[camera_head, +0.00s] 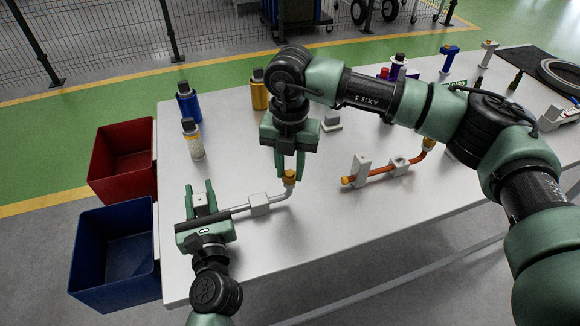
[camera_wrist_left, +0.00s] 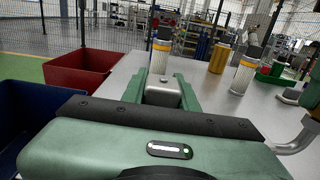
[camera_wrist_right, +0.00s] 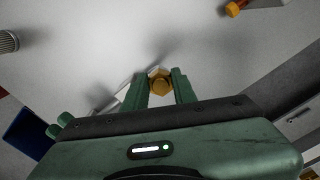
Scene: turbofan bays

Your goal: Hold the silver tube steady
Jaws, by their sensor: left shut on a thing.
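The silver tube (camera_head: 239,209) lies low over the table, passing through a grey block (camera_head: 260,204) and bending up to a gold nut (camera_head: 289,177) at its right end. My left gripper (camera_head: 200,193) is shut on another grey block (camera_head: 200,203) near the tube's left end; this block (camera_wrist_left: 162,91) sits between the fingers in the left wrist view. The gripper hides the tube's left end. My right gripper (camera_head: 290,167) points down at the gold nut. In the right wrist view its fingers (camera_wrist_right: 160,88) stand apart on either side of the nut (camera_wrist_right: 159,76).
A red bin (camera_head: 122,160) and a blue bin (camera_head: 114,250) stand at the left table edge. Several bottles, including a blue one (camera_head: 188,103), stand at the back left. An orange tube (camera_head: 381,171) lies in blocks to the right. The front table (camera_head: 270,270) is clear.

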